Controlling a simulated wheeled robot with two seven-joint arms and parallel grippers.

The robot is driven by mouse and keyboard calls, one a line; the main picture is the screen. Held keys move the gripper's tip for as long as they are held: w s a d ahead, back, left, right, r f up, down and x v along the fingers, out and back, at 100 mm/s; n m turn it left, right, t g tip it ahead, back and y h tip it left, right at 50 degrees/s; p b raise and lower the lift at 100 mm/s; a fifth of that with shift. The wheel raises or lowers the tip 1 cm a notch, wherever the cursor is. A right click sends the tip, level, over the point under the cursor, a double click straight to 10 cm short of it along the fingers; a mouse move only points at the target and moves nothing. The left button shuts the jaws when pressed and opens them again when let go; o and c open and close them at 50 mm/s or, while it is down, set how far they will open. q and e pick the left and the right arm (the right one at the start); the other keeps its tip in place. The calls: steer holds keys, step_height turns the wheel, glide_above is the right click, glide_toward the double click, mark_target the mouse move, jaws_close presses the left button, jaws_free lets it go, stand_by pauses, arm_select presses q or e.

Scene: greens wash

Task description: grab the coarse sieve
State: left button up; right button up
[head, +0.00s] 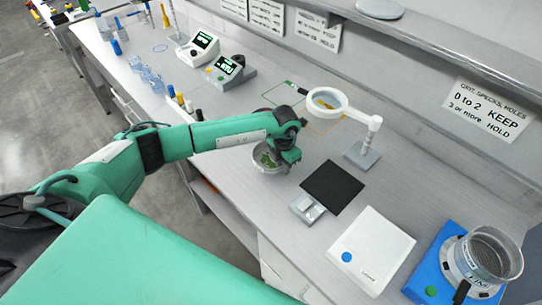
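My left gripper (285,153) is at the right rim of a round metal vessel with a mesh-like wall (262,168), which has green leafy bits in it. The fingers are mostly hidden by the wrist, so I cannot tell if they are closed on the rim. A second round metal sieve with a mesh (492,250) and a dark handle sits on a blue-based device (428,270) at the right. My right gripper is not in view.
A ring magnifier (341,108) on a stand, a black mat (332,187), a small metal scale (306,207) and a white flat box (370,250) stand on the bench. Meters (226,71) and bottles are farther back. A shelf with signs runs along the wall.

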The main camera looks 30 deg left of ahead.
arm_select(q)
steer(key=shift+f, duration=0.15)
steer(key=shift+c, duration=0.5)
jaws_close()
